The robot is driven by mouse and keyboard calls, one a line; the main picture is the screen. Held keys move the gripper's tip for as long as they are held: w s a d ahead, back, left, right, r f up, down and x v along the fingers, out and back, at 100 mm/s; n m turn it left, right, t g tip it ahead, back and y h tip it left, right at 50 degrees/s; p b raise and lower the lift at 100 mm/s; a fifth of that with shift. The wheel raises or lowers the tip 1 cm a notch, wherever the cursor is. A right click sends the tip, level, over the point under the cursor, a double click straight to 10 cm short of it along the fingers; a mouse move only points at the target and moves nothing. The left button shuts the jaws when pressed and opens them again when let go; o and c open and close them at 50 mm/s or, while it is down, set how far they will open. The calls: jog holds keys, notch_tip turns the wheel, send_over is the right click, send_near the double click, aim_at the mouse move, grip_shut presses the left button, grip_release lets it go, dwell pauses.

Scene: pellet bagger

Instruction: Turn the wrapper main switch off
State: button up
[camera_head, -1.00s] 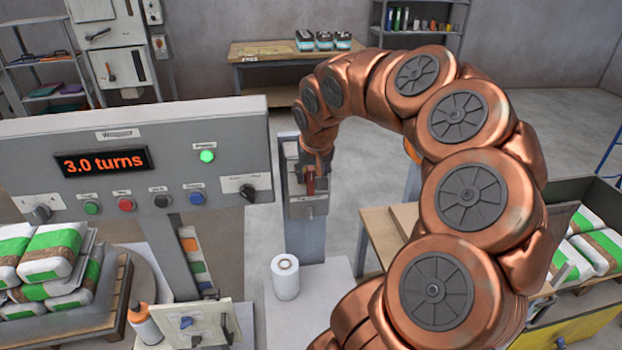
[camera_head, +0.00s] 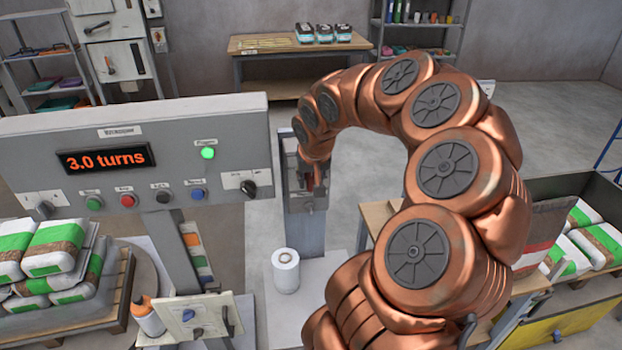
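The wrapper panel (camera_head: 60,122) stands at the left, with an orange display reading 3.0 turns and a lit green lamp (camera_head: 208,153). It carries a black knob (camera_head: 248,189) at its right end and another knob (camera_head: 44,209) at its left. A grey switch box (camera_head: 307,201) on a post stands to the right of the panel, with a red handle (camera_head: 309,181) on its front. My gripper (camera_head: 314,182) is at this box, beside or on the handle. The fingers are mostly hidden by my wrist, so their opening and any contact are unclear. Which control is the main switch is not readable.
A lower control plate (camera_head: 205,312) with a blue knob and a black lever stands in front. A white roll (camera_head: 285,270) stands on a pale surface. Stacked bags (camera_head: 50,248) lie at the left. A wooden table (camera_head: 290,45) stands behind.

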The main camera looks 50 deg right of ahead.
jog(key=shift+r, duration=0.1)
grip_shut()
